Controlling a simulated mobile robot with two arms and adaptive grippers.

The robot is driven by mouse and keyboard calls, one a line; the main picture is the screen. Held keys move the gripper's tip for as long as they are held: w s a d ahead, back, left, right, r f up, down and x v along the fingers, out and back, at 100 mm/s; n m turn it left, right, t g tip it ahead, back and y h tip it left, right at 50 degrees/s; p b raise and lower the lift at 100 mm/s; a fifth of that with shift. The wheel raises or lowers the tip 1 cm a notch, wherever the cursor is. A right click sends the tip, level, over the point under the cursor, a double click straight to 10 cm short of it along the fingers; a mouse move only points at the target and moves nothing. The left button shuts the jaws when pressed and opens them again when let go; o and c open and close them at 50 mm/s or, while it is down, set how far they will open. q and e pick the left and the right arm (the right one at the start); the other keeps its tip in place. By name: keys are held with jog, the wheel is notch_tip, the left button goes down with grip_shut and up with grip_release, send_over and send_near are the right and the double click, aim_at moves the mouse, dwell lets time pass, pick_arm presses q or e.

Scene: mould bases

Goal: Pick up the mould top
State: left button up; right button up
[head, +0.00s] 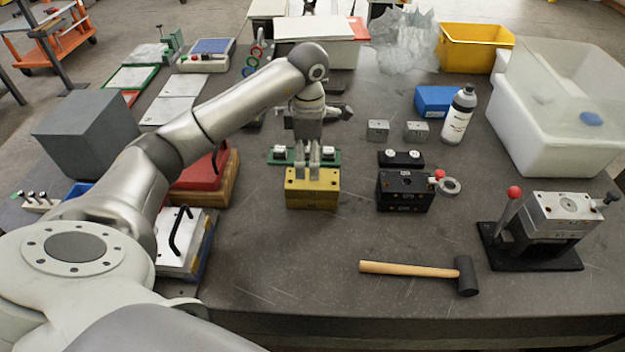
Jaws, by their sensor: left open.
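A gold mould block (312,190) stands on the table in front of my left gripper. My left gripper (308,168) points straight down over it, jaws open, with its fingertips at the block's top face; whether they touch it is hard to tell. Behind the block is a green plate (277,157) with small silver parts, partly hidden by the fingers. To the right stands a black mould block (404,192) with a red-knobbed lever and a ring at its side. Which of these pieces is the mould top I cannot tell. My right gripper is out of view.
A mallet (410,268) lies in front. A silver block in a black fixture (530,262) with a red-knobbed lever stands right. The table left of the mallet is clear.

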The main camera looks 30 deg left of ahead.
aim_at(313, 182)
pick_arm(q)
notch_tip(313, 182, down, 2)
jog(key=shift+f, duration=0.2)
jog(key=shift+d+f+p, duration=0.1)
jog(key=shift+f+p, duration=0.15)
jog(key=shift+p, duration=0.25)
jog(key=f, duration=0.1)
jog(key=f+p, duration=0.2)
jog(key=f, duration=0.1)
jog(key=shift+w+d, duration=0.15)
jog(key=shift+d, duration=0.15)
jog(key=shift+f, duration=0.35)
jog(key=c, duration=1.6)
jog(key=shift+w+r, duration=0.1)
jog(key=shift+r, duration=0.05)
jog(key=shift+c, duration=0.9)
